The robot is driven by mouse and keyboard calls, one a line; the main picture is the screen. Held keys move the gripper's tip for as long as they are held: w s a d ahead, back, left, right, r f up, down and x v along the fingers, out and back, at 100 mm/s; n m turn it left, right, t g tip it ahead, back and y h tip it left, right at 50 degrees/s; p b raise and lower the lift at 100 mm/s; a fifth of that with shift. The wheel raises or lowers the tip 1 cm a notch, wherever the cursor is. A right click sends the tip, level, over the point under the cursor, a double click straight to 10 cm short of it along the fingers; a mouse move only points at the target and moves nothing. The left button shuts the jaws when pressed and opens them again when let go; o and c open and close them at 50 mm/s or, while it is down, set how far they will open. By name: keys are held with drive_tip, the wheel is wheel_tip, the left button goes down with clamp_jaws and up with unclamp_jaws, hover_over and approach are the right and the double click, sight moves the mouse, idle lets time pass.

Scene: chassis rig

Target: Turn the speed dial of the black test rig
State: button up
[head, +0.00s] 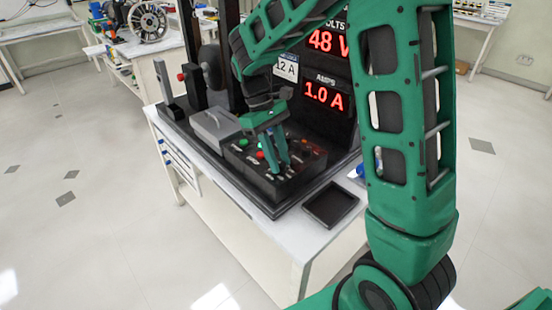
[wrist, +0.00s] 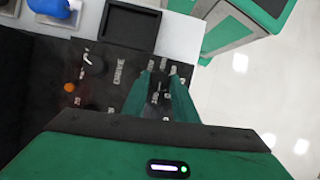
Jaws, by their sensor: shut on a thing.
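The black test rig (head: 240,184) stands on a white bench, with a sloped control panel at its front. Its red displays read 48 V and 1.0 A. My gripper (head: 276,168) points down at this panel, its green fingers close together at the panel surface. In the wrist view, the fingertips (wrist: 162,72) sit beside the DRIVE label, among small white markings. The fingers are shut on a small control that they mostly hide; it seems to be the speed dial, but I cannot read its label. A separate black knob (wrist: 94,65) shows near an orange light.
Green (head: 243,143) and red (head: 260,155) buttons sit close to the fingers. A grey box (head: 214,126) stands to the left on the rig. An empty black tray (head: 330,204) lies on the bench at right. Blue items (wrist: 55,10) lie near the panel. The floor in front is clear.

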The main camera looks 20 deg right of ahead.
drive_tip(key=m, duration=0.1)
drive_tip(key=m+y, duration=0.1)
drive_tip(key=m, duration=0.2)
drive_tip(key=shift+w+d+r+m+y, duration=0.1)
drive_tip(key=shift+w+d+m+y, duration=0.1)
drive_tip(key=shift+d+m+y, duration=0.15)
drive_tip(key=shift+m+y, duration=1.05)
drive_tip(key=shift+m, duration=1.5)
drive_tip(key=o, duration=1)
drive_tip(key=shift+s, duration=0.1)
drive_tip(key=v, duration=1)
drive_tip(key=shift+r, duration=0.25)
